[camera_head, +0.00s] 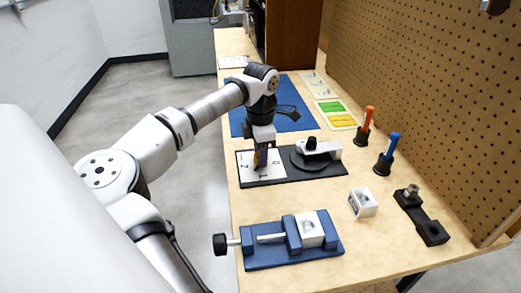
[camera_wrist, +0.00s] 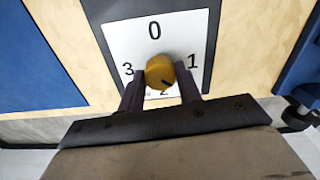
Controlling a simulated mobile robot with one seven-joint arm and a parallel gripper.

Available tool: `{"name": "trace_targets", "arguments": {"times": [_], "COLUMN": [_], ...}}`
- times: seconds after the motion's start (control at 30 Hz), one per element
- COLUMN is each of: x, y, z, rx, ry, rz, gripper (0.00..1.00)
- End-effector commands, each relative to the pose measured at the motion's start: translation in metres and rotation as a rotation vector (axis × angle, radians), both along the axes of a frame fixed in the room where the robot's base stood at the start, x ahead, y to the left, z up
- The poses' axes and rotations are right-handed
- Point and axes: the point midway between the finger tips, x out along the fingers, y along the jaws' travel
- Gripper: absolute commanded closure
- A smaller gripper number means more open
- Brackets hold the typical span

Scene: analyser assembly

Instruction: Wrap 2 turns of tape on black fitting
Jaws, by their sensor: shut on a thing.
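My gripper (camera_head: 261,164) points down over the white dial plate (camera_head: 270,175), which is marked 0, 1, 2 and 3. In the wrist view my gripper (camera_wrist: 160,76) is shut on a brass-yellow knob (camera_wrist: 158,70) at the plate's middle, one finger on each side. A dark mark on the knob lies low, on the side between 1 and 2. Right of the plate, on the same black base (camera_head: 289,178), is a black disc (camera_head: 318,163) with a white arm and a small black cap (camera_head: 311,143). I cannot tell which part is the black fitting, and no tape is clearly seen.
A blue vise (camera_head: 292,240) stands in front, with a white block (camera_head: 363,202) and a black bracket with a metal fitting (camera_head: 411,190) to its right. A blue mat (camera_head: 296,88) lies behind.

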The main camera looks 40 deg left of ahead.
Motion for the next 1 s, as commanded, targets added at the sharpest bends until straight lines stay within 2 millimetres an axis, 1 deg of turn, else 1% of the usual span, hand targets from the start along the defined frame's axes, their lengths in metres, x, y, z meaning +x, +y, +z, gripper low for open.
{"name": "trace_targets", "arguments": {"times": [0.6, 0.8, 1.0], "x": [0.0006, 0.0007, 0.0008], "y": [0.0002, 0.0001, 0.0001], "z": [0.0016, 0.0015, 0.0014], "rx": [0.001, 0.001, 0.001], "ry": [-0.003, -0.003, -0.003], "rz": [-0.574, -0.718, -0.818], "gripper": [0.89, 0.89, 0.89]}}
